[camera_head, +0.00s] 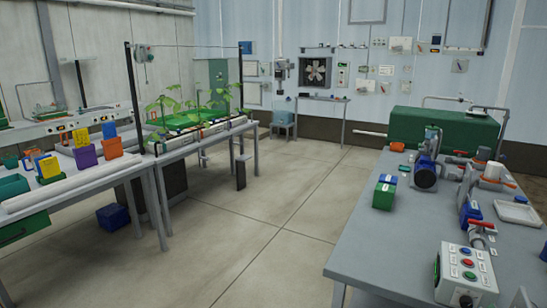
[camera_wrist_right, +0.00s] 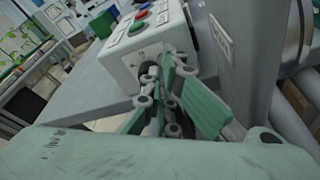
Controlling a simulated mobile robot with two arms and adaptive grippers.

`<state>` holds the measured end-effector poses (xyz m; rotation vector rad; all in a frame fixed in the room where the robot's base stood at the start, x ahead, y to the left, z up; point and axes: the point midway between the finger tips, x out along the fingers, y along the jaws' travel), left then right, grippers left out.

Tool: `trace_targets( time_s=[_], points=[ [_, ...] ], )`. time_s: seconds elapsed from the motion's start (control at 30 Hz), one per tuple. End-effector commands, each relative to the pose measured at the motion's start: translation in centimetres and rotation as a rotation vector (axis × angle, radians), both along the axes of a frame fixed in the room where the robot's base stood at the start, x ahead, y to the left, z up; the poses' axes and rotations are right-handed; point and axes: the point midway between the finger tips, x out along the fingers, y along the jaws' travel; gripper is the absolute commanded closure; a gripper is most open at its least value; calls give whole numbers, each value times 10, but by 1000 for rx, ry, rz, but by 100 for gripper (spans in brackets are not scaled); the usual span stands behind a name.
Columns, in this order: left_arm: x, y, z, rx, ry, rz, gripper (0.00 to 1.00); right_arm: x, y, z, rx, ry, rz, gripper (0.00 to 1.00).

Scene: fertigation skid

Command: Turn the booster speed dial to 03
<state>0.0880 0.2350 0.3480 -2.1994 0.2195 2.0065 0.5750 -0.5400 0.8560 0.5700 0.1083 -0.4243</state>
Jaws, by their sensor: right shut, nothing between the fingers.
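A pale grey control box (camera_head: 466,274) stands at the near end of the right-hand bench in the head view, with coloured buttons on its sloping top. It also shows in the right wrist view (camera_wrist_right: 127,66). A small dark knob (camera_head: 465,300), seemingly the speed dial, is on its near side. In the wrist view a dark round part (camera_wrist_right: 148,74) shows at the box's front, partly behind the fingers. My right gripper (camera_wrist_right: 168,80) is shut and empty, with its tips close to this face. I cannot tell whether it touches the dial. The dial's reading is not legible. My left gripper is out of view.
A grey post (camera_wrist_right: 232,60) stands just right of the box in the wrist view. Behind the box on the bench are a blue pump (camera_head: 425,173), red-handled valves and a white tray (camera_head: 517,213). The bench's left front is clear.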

Motion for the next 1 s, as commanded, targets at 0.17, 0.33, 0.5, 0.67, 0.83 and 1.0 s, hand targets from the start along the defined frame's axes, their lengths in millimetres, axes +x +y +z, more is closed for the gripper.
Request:
trace_targets(
  time_s=[0.17, 0.33, 0.5, 0.67, 0.83, 1.0],
  points=[
    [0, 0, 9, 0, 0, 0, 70, -19, 11, 1, 2, 2, 0, 100],
    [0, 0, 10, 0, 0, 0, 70, -26, 14, 1, 1, -1, -2, 100],
    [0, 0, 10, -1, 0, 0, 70, -26, 14, 1, 0, -1, -1, 100],
    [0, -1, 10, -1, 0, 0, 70, -26, 15, -1, 29, -6, -3, 100],
    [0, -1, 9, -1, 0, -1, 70, -24, 28, -15, 286, -51, -30, 100],
    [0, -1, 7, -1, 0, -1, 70, -20, 55, -33, 789, -145, -95, 100]
  ],
)
